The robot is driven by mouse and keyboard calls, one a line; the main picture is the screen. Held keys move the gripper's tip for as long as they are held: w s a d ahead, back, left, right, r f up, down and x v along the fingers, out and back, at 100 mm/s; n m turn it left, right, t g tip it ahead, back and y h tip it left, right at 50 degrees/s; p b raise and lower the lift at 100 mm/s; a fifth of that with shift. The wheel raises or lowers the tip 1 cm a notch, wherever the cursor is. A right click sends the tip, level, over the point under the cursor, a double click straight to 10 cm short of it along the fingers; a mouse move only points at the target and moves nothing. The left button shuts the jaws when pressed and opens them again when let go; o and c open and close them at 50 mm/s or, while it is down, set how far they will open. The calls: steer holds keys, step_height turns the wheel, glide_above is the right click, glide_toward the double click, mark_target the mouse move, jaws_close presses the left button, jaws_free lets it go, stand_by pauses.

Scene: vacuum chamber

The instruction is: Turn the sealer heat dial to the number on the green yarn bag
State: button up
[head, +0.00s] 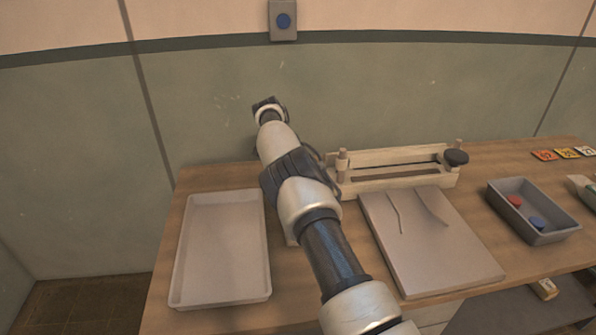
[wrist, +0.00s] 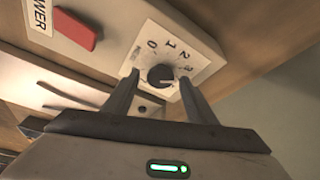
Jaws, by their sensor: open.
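In the wrist view the heat dial is a dark round knob (wrist: 160,76) on a white plate (wrist: 143,47) printed with 0, 1, 2 and what looks like 3. A pale mark on the knob seems to point right, but its exact number cannot be told. My gripper (wrist: 159,77) is open, with one finger on each side of the knob; contact cannot be told. In the head view my arm hides the dial and my gripper. The pale sealer (head: 390,180) stands at the back of the table. No green yarn bag can be made out.
A red switch (wrist: 75,30) sits beside the dial. On the table are a white tray (head: 183,250), a grey board (head: 450,265), a grey bin (head: 540,238) with red and blue discs, and coloured number cards (head: 568,153). The wall is close behind.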

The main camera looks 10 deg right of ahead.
steer(key=p+v, duration=0.1)
steer(key=v, duration=1.6)
steer(key=shift+r, duration=0.25)
steer(key=shift+o, duration=0.2)
steer(key=s+d+n+t+y+p, duration=0.1)
steer(key=s+d+n+y, duration=0.1)
steer(key=d+n, duration=0.35)
steer(key=s+d+n+t+y+p, duration=0.1)
steer(key=s+d+n+t+y, duration=0.15)
steer(key=n, duration=0.65)
steer(key=shift+g, duration=0.45)
steer(key=x, duration=1.1)
steer(key=p+x, duration=0.1)
steer(key=x, duration=0.5)
steer(key=shift+w+a+f, duration=0.1)
steer(key=shift+a+f, duration=0.2)
steer(key=c, duration=1.1)
